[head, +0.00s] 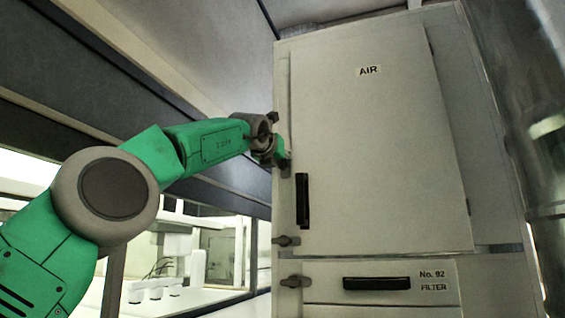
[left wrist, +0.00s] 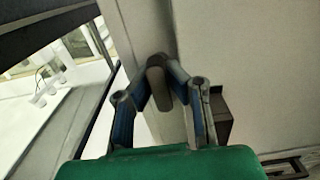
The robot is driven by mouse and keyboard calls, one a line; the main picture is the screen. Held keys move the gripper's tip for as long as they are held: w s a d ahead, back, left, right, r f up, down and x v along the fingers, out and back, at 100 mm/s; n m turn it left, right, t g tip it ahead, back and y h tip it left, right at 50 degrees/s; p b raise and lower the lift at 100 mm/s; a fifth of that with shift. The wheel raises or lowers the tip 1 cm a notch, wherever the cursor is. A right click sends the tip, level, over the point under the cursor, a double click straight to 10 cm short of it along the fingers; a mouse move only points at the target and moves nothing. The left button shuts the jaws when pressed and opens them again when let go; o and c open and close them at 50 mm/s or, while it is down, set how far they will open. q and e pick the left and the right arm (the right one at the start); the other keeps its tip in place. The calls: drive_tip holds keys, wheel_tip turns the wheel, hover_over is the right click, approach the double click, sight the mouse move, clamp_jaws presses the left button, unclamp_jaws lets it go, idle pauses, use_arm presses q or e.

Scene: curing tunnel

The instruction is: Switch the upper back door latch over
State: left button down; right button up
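The upper latch (left wrist: 157,82) is a grey-brown rounded lever on the left edge of the pale cabinet door (head: 375,150) marked AIR. My left gripper (left wrist: 158,72) has its two blue-and-grey fingers bent inward, with the tips against both sides of this lever. In the head view my left gripper (head: 283,163) is at the cabinet's left edge, above and left of the black door handle (head: 302,201), and mostly hides the latch. The lever's exact turn is hard to tell. My right gripper is not in view.
Below are another latch (head: 286,240) at the door's lower left and one (head: 295,281) beside the FILTER panel, which has a black handle (head: 376,283). A window with white objects (head: 155,290) behind it lies left. A shiny surface stands at the right.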

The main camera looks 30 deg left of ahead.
use_arm(q)
drive_tip(key=shift+r+n, duration=0.15)
drive_tip(key=shift+n, duration=0.15)
idle(0.4)
drive_tip(key=n, duration=0.3)
drive_tip(key=shift+a, duration=0.15)
drive_tip(key=n, duration=0.5)
drive_tip(key=shift+s+a, duration=0.1)
drive_tip(key=n, duration=0.4)
drive_tip(key=shift+n+b, duration=0.35)
drive_tip(key=shift+n, duration=0.05)
drive_tip(key=shift+f+n+b, duration=0.2)
drive_tip(key=shift+n+b, duration=0.1)
drive_tip(key=shift+n, duration=1.8)
